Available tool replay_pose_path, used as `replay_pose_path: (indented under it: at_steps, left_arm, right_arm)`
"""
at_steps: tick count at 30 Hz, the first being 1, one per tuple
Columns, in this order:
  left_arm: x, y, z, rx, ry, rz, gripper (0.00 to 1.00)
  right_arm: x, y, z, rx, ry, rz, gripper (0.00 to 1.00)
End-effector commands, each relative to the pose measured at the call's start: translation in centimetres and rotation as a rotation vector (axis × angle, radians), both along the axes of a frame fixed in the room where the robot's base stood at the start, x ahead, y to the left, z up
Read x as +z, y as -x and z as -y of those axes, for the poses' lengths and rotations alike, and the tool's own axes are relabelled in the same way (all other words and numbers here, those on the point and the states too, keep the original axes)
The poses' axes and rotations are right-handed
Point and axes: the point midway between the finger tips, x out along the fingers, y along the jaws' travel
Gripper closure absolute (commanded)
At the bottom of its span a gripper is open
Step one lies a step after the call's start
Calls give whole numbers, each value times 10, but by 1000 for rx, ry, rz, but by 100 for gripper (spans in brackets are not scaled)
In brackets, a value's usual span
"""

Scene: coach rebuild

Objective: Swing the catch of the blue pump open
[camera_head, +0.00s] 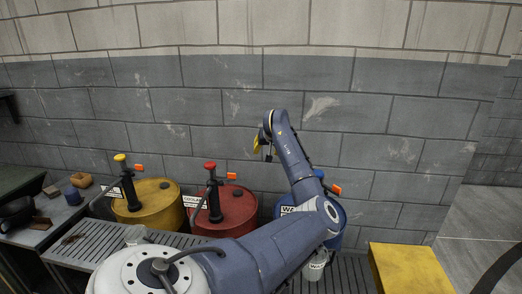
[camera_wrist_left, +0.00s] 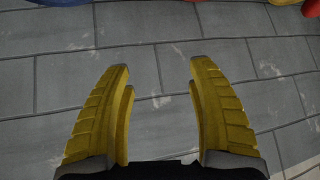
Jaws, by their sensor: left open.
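The blue pump (camera_head: 319,173) stands on the blue drum (camera_head: 338,213). Only its blue top and an orange piece (camera_head: 335,189) at its right show; my left arm hides most of the pump and much of the drum. I cannot tell how its catch stands. My left gripper (camera_head: 262,145) is raised in front of the wall, above and left of the blue pump and apart from it. In the left wrist view its yellow fingers (camera_wrist_left: 160,68) are spread with nothing between them. My right gripper is in neither view.
A yellow drum (camera_head: 160,206) and a red drum (camera_head: 240,206) with similar pumps stand left of the blue one. A pale labelled container (camera_head: 315,268) is on the grating below. A yellow block (camera_head: 408,266) stands at the right. The block wall (camera_head: 400,120) closes the back.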

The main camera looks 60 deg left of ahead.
Motion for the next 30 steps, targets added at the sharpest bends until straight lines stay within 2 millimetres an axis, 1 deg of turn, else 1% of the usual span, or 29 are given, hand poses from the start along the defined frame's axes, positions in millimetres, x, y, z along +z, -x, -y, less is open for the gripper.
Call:
replay_pose_path:
  at_steps: [13,14,19,20,22,23,26,27,29,30]
  left_arm:
    - [0,1,-2,0,-6,-1,42]
    - [0,1,-2,0,-6,-1,40]
    - [1,0,-2,0,-6,1,60]
    - [3,0,-2,1,-6,5,63]
    - [14,-5,-2,-9,-24,7,71]
    - [19,-11,0,-20,-32,7,75]
    - [40,-47,14,-106,-54,13,87]
    - [46,-67,26,-164,-53,11,91]
    - [54,-100,49,-261,-41,6,98]
    - [57,-120,66,-329,-27,-2,100]
  right_arm:
    - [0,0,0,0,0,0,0]
    - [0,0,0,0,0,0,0]
    - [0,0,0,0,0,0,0]
    - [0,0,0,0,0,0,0]
    - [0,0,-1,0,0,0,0]
    - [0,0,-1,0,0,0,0]
    - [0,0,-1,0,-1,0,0]
    - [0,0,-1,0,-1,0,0]
    - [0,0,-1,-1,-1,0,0]
    - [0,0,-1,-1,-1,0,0]
